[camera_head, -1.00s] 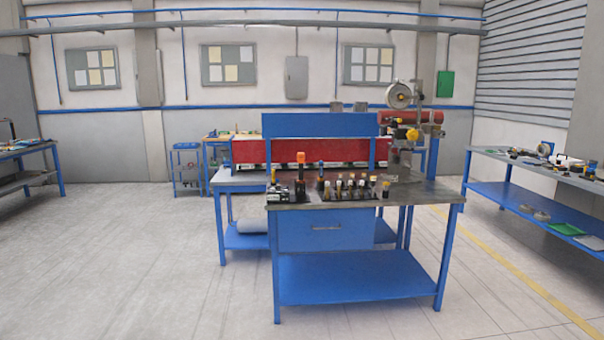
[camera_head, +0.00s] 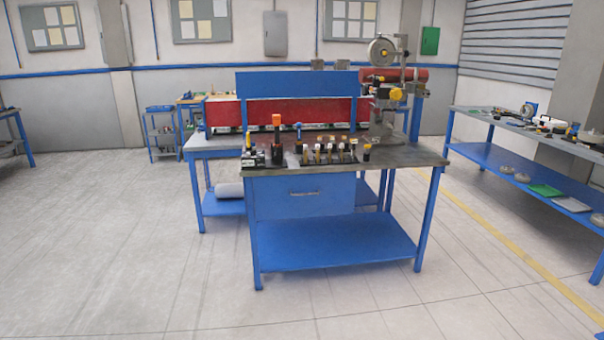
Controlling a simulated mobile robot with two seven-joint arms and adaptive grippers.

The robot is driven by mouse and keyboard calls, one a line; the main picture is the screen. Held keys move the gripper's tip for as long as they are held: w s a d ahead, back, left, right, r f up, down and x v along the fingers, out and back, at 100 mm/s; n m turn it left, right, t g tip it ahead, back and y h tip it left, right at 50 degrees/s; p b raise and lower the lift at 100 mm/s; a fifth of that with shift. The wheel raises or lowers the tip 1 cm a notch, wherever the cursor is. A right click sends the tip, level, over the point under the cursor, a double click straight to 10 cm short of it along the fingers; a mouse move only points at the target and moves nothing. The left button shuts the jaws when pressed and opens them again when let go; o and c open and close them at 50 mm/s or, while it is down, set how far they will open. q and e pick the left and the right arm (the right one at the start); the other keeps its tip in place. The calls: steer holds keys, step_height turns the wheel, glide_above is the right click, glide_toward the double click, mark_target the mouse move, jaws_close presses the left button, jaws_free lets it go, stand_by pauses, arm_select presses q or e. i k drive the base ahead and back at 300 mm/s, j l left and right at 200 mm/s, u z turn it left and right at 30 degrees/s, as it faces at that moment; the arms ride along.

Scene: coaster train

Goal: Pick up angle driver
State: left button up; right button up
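A blue workbench (camera_head: 420,162) with a dark grey top stands ahead of me. A taller tool with an orange top (camera_head: 277,132) stands at the left of the row. A small dark device (camera_head: 253,158) sits at the bench's left end. I cannot tell at this distance which one is the angle driver. Neither of my grippers is in view.
A red and blue assembly (camera_head: 310,110) and a grey machine (camera_head: 383,95) stand behind the bench tools. A second blue bench (camera_head: 530,145) with items is on the right. The floor (camera_head: 120,240) ahead and to the left is clear.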

mark_target(277, 118)
steer(key=i+z, duration=0.4)
steer(key=i, duration=1.35)
